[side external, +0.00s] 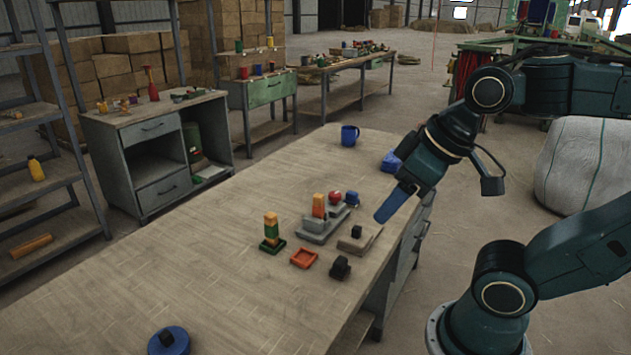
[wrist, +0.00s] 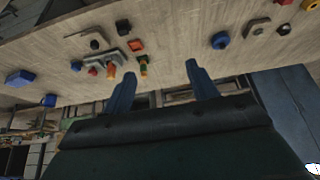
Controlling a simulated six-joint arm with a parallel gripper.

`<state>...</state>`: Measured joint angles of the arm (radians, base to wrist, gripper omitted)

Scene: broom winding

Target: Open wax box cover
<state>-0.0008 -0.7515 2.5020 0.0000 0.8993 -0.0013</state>
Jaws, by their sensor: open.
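My gripper (side external: 394,204) is above the right edge of the table, right of the small parts. In the wrist view its two blue fingers (wrist: 160,70) are wide apart with nothing between them. I cannot tell for sure which thing is the wax box. A blue box-like thing (side external: 391,161) lies near the table's far right edge, partly behind my arm; it also shows in the wrist view (wrist: 18,78). A flat beige piece with a black block on it (side external: 356,243) lies below my fingers, apart from them.
A grey holder (side external: 318,233) carries an orange block, a red ball and a blue piece. Nearby are a green-based stack (side external: 271,233), an orange tray (side external: 304,258) and a black block (side external: 340,267). A blue mug (side external: 349,135) stands behind, a blue disc (side external: 168,342) in front. The table's left side is clear.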

